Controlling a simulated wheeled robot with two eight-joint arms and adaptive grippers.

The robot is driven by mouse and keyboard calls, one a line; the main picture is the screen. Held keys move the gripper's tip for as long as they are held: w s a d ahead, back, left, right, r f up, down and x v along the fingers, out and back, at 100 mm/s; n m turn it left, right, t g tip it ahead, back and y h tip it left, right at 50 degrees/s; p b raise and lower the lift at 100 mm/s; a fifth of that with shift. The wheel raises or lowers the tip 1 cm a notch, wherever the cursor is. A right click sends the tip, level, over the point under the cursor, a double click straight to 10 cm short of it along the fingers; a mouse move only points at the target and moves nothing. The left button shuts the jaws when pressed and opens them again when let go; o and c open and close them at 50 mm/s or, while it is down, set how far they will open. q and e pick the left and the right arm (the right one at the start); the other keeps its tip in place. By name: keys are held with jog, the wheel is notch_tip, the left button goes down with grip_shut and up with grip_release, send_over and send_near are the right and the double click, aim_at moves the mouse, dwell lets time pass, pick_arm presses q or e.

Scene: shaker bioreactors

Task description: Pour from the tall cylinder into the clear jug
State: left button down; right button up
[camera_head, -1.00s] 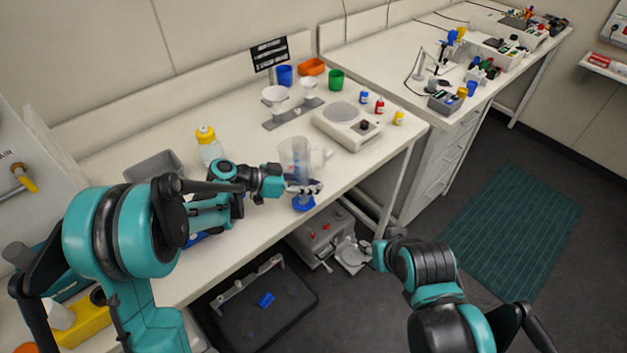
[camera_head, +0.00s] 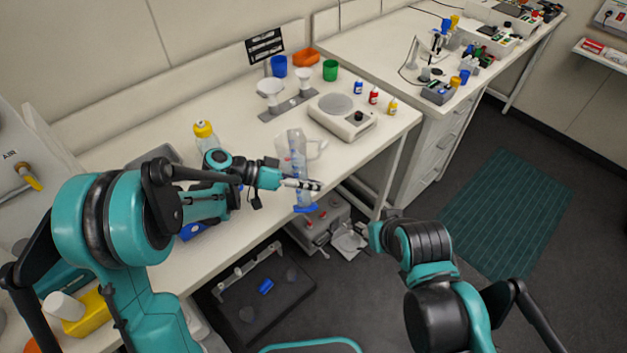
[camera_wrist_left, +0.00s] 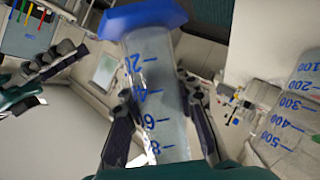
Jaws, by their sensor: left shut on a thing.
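My left gripper (camera_head: 303,184) is shut on the tall clear cylinder (camera_head: 299,168), around its graduated wall. The cylinder has a blue foot (camera_head: 305,209) that shows beyond the table's front edge. In the left wrist view the cylinder (camera_wrist_left: 155,95) stands between both fingers, its blue foot (camera_wrist_left: 143,16) at the top. The clear jug (camera_head: 313,148) is on the table just behind the cylinder and overlaps it in the head view. It also shows with blue marks at the right of the left wrist view (camera_wrist_left: 290,125). Liquid level is unclear. My right gripper's fingers are not clear in the head view.
A balance (camera_head: 343,117) and small bottles (camera_head: 374,96) stand right of the jug. Funnels on a stand (camera_head: 287,106) and coloured cups are behind. A grey machine (camera_head: 318,222) sits below the table edge.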

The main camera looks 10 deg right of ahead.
pick_arm(q)
jog(key=shift+s+d+r+n+g+p, duration=0.1)
jog(key=shift+s+r+n+g+p, duration=0.2)
jog(key=shift+s+r+n+p, duration=0.25)
jog(key=shift+s+r+n+g+p, duration=0.3)
jog(key=shift+s+r, duration=0.05)
jog(key=shift+r, duration=0.45)
jog(key=shift+s+d+r+n+g+p, duration=0.1)
jog(key=shift+s+r+n+g+p, duration=0.2)
jog(key=shift+s+r+n+p, duration=0.25)
jog(key=shift+w+a+r+n+g+h+p, duration=0.15)
jog(key=shift+w+r+n+g+h, duration=0.15)
jog(key=shift+r, duration=0.45)
jog(key=shift+w+d+r+n+g+h+p, duration=0.15)
jog(key=shift+w+r+n, duration=0.15)
jog(key=shift+r, duration=0.4)
jog(key=shift+w+a+r+n+g+h+p, duration=0.2)
jog(key=shift+r+n, duration=0.2)
jog(key=shift+r, duration=0.35)
jog(key=shift+r, duration=0.15)
jog(key=shift+r+n+g, duration=0.25)
jog(key=shift+r+n, duration=0.25)
jog(key=shift+r, duration=0.2)
jog(key=shift+r, duration=0.1)
jog(key=shift+w+r+n+h, duration=0.1)
jog(key=shift+r+n+h, duration=0.15)
jog(key=shift+r+n, duration=0.05)
jog(key=shift+r+n, duration=0.3)
jog(key=shift+r, duration=0.15)
